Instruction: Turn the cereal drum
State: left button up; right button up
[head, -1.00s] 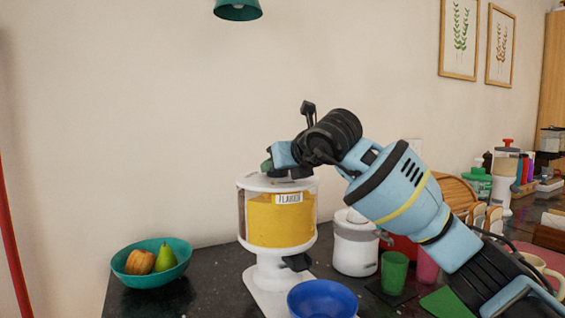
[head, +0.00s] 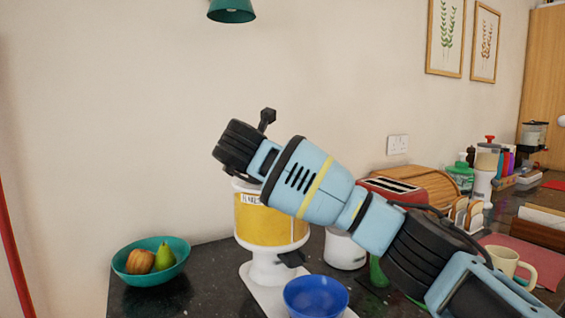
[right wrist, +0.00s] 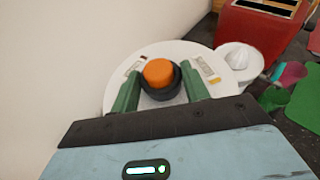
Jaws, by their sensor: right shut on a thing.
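The cereal drum (head: 270,227) is a white-rimmed clear drum with yellow contents, standing on a white pedestal (head: 268,266). Its label (head: 250,199) shows at the upper left of the front, partly covered by my right arm. In the right wrist view the drum's white round top (right wrist: 190,57) carries a dark knob with an orange cap (right wrist: 158,72). My right gripper (right wrist: 161,84) is shut on this knob, with a green finger on each side. In the head view my arm hides the right gripper's fingers and the knob. My left gripper is not in view.
A blue bowl (head: 316,296) stands at the pedestal's front right. A teal fruit bowl (head: 135,272) is at the left, with bare counter between. A white juicer (head: 343,250), red toaster (head: 405,190) and cream mug (head: 506,262) stand to the right.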

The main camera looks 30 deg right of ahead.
aim_at(246, 186)
jog(key=shift+w+a+r+m+g+h+p, duration=0.1)
jog(key=shift+r+m+g+h+p, duration=0.1)
jog(key=shift+m+g+h+p, duration=0.95)
jog(key=shift+m+g+h, duration=0.15)
jog(key=shift+m+g, duration=0.4)
jog(key=shift+w+f+m+g+h+p, duration=0.2)
jog(key=shift+m+g+h+p, duration=0.15)
jog(key=shift+m, duration=0.25)
jog(key=o, duration=1.4)
jog(key=shift+c, duration=0.2)
jog(key=v, duration=0.6)
jog(key=shift+s+a+r, duration=0.1)
jog(key=shift+a, duration=0.15)
jog(key=shift+s+a+r+b, duration=0.25)
jog(key=shift+a+b, duration=0.05)
jog(key=shift+a, duration=0.25)
